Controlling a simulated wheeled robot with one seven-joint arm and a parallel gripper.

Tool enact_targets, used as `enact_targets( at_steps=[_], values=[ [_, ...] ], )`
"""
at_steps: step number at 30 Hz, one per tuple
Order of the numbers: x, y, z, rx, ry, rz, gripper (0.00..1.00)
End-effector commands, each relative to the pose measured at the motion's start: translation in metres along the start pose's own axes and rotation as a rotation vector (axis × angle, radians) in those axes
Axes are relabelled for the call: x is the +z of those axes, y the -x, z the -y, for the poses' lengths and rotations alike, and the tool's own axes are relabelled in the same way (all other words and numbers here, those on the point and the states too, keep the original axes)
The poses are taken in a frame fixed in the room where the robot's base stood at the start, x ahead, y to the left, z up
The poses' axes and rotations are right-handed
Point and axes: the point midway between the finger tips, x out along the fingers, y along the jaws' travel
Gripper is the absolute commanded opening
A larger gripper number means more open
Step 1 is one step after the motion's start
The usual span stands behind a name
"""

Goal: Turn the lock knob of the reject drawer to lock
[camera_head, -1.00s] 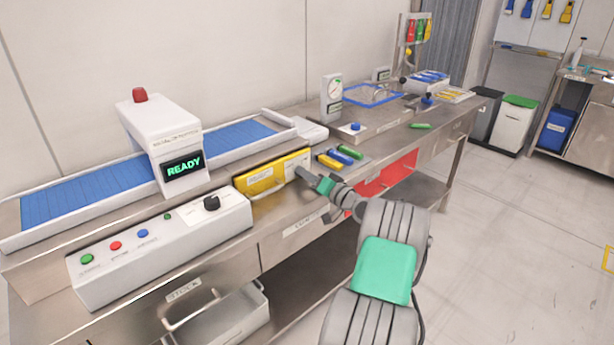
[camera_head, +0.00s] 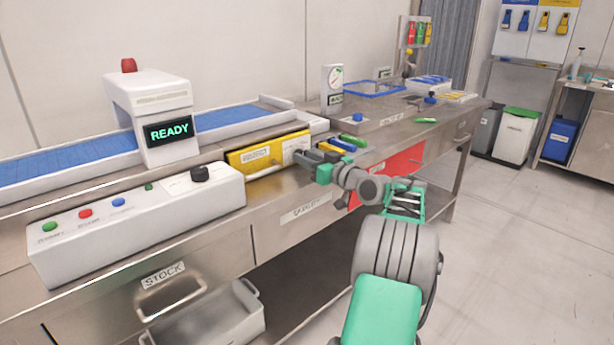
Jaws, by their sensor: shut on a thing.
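The yellow reject drawer (camera_head: 262,156) sits on the bench beside the conveyor, with a white label on its front and a white plate (camera_head: 295,146) at its right end. My gripper (camera_head: 303,156) is at that white plate, its fingers reaching left, and is shut on what I take to be the lock knob. The fingers hide the knob, so I cannot see which way it points.
A white control box (camera_head: 140,220) with coloured buttons and a black dial (camera_head: 200,173) stands to the left. The detector screen (camera_head: 170,132) reads READY. A red panel (camera_head: 400,168) is below the bench top, right.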

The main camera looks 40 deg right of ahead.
Motion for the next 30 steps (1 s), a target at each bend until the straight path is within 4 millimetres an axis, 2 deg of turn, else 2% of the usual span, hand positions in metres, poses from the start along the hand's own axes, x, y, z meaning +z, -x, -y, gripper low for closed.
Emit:
enact_targets(
  at_steps=[1, 18, 30],
  values=[
    [0.0079, 0.0003, -0.0009, 0.002, 0.048, -0.004, 0.00],
    [0.0047, 0.0001, 0.0005, 0.002, 0.572, -0.003, 0.00],
    [0.0008, 0.0000, 0.0014, 0.001, 0.796, -0.002, 0.00]
  ],
)
